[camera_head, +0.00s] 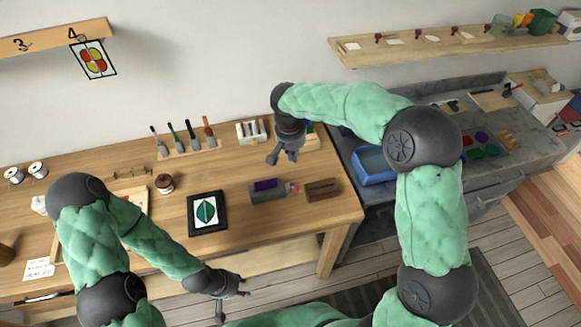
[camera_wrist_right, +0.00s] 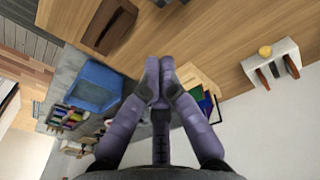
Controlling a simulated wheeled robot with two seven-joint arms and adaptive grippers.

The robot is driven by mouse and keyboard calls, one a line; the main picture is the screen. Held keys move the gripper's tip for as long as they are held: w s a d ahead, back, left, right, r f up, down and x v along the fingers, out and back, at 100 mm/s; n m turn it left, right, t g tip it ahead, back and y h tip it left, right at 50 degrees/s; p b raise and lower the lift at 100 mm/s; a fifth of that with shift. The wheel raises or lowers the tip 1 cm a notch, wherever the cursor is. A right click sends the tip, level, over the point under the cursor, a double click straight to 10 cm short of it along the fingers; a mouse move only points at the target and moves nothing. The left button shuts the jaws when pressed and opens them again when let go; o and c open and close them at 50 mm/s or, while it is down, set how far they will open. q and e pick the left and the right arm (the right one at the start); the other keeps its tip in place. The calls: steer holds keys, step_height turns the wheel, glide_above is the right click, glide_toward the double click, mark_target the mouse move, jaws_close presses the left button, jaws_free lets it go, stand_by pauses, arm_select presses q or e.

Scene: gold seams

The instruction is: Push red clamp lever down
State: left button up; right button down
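A grey clamp (camera_head: 268,194) with a purple block (camera_head: 265,184) lies near the front right of the wooden table. A small red part (camera_head: 294,188), which looks like its lever, shows at its right end. My right gripper (camera_head: 282,160) hangs above the table behind the clamp, apart from it. My left gripper (camera_head: 236,302) is open and empty, low in front of the table edge.
A dark brown wooden block (camera_head: 322,190) sits just right of the clamp. A black-framed leaf picture (camera_head: 207,213) lies to its left. A white rack (camera_head: 250,132) and upright tools (camera_head: 190,137) stand behind. A blue bin (camera_head: 373,167) is on the grey counter.

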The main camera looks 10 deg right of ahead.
steer(key=f, duration=0.3)
steer(key=f+b, duration=0.1)
steer(key=f, duration=0.2)
steer(key=f+b, duration=0.1)
steer(key=f, duration=0.2)
steer(key=shift+w+d+f, duration=0.15)
steer(key=shift+w+d, duration=0.15)
steer(key=shift+d, duration=0.1)
steer(key=shift+s+a, duration=0.1)
steer(key=shift+s, duration=0.15)
steer(key=shift+s+a+r+b, duration=0.2)
steer(key=shift+s, duration=0.6)
steer(key=shift+s+a+r+b, duration=0.2)
steer(key=shift+s, duration=0.6)
